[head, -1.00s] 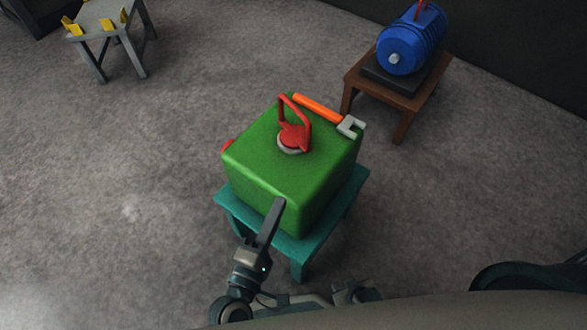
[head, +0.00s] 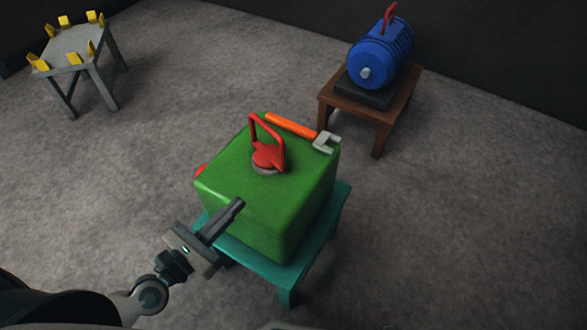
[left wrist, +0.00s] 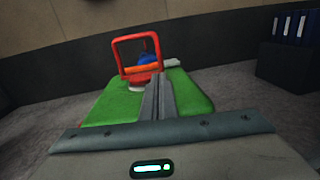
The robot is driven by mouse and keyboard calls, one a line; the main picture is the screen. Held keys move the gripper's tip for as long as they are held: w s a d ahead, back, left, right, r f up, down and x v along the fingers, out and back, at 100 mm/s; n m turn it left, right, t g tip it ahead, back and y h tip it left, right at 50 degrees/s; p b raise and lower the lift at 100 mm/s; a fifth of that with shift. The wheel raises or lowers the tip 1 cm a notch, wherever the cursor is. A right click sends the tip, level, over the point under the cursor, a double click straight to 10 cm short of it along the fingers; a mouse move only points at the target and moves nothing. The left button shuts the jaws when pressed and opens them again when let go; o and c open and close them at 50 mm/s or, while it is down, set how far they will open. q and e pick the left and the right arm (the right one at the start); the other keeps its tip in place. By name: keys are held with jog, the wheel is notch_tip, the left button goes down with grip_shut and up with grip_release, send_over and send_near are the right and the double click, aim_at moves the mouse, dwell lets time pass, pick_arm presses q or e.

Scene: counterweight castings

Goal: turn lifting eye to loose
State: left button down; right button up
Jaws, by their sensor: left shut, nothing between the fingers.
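The red lifting eye (head: 266,152) stands upright on a grey collar on top of the green casting (head: 285,205). The lifting eye also shows ahead in the left wrist view (left wrist: 138,60), over the green top (left wrist: 110,105). My left gripper (head: 238,203) is shut and empty, its fingertips in front of the casting's near side in the head view, apart from the eye. In the left wrist view its closed fingers (left wrist: 157,95) point toward the eye, just right of it. My right gripper is not in view.
An orange-handled wrench (head: 292,126) lies along the casting's far top edge. The casting sits on a teal stand (head: 275,268). A blue motor (head: 380,58) is on a brown table (head: 328,98) behind right. A grey table (head: 75,42) with yellow brackets stands far left. Floor between is clear.

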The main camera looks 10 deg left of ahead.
aim_at(282, 160)
pick_arm(q)
jog(key=shift+w, duration=0.1)
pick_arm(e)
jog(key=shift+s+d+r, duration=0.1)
pick_arm(q)
jog(key=shift+w, duration=0.1)
